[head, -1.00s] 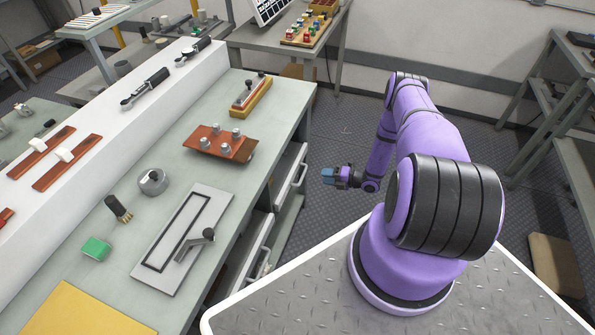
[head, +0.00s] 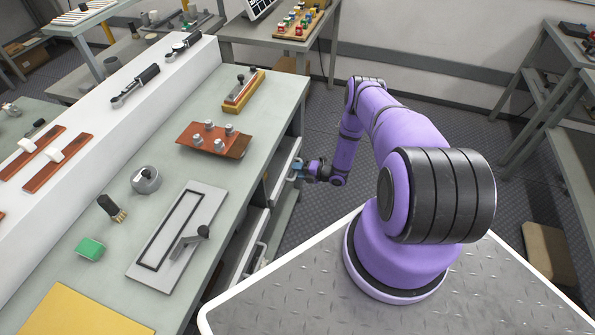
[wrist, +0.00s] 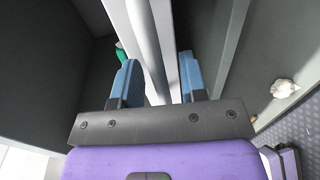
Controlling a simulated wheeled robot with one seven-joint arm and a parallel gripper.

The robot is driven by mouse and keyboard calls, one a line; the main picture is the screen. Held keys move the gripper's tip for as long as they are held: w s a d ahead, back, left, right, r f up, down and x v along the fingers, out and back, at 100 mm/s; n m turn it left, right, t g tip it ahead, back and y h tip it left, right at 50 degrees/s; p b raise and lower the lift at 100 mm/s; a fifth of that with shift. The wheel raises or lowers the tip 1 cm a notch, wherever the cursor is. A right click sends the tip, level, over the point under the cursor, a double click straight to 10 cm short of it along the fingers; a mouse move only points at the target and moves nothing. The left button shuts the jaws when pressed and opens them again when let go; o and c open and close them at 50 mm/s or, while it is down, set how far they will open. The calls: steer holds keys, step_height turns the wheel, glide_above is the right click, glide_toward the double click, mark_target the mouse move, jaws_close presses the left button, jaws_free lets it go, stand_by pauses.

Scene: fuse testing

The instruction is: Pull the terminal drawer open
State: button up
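My gripper (head: 300,168) is at the front of the far drawer (head: 284,168) under the workbench, beside its handle. In the wrist view, my gripper's two blue fingers (wrist: 160,65) stand apart, one on each side of a pale bar (wrist: 143,35) that looks like the drawer handle or front edge. A gap shows beside the right finger, and firm contact cannot be seen. A second drawer (head: 245,255) with a handle sits nearer under the same bench. No label shows which one is the terminal drawer. A small green thing (wrist: 120,50) shows behind the left finger.
The bench top (head: 215,95) holds a brown block with metal posts (head: 213,140), a grey plate with a lever (head: 150,265), a brush (head: 111,207) and a green block (head: 90,248). Open floor (head: 330,125) lies beyond my arm.

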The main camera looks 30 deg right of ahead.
steer(key=shift+w+a, duration=0.1)
steer(key=shift+c, duration=0.4)
jaws_close()
steer(key=f+v, duration=0.3)
steer(key=v, duration=1.2)
steer(key=s+f+v, duration=0.1)
steer(key=f+v, duration=0.1)
steer(key=v, duration=1.3)
steer(key=shift+d+f, duration=0.25)
steer(key=shift+f, duration=0.15)
steer(key=shift+o, duration=0.4)
jaws_free()
